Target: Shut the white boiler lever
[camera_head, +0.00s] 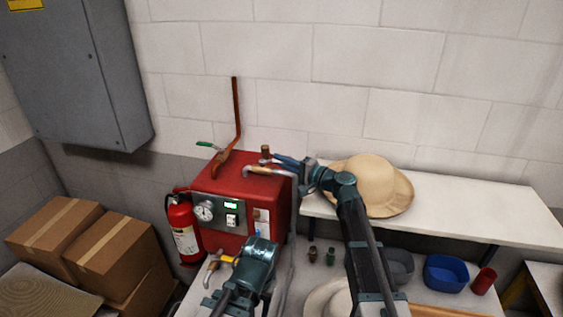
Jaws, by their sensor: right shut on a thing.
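The red boiler (236,182) stands against the wall at the left of the bench. A pale, whitish lever (272,171) runs across its top right edge from a brass fitting (248,169). My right gripper (304,170) is at the right end of this lever and is shut on it; the arm partly hides the contact. A blue piece (287,160) shows just above the lever. My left gripper (239,261) is in front of the boiler, beside a brass tap (213,265). Its fingertips are too small to read.
A tan hat (370,185) rests on the white shelf (460,205), which is clear to the right.

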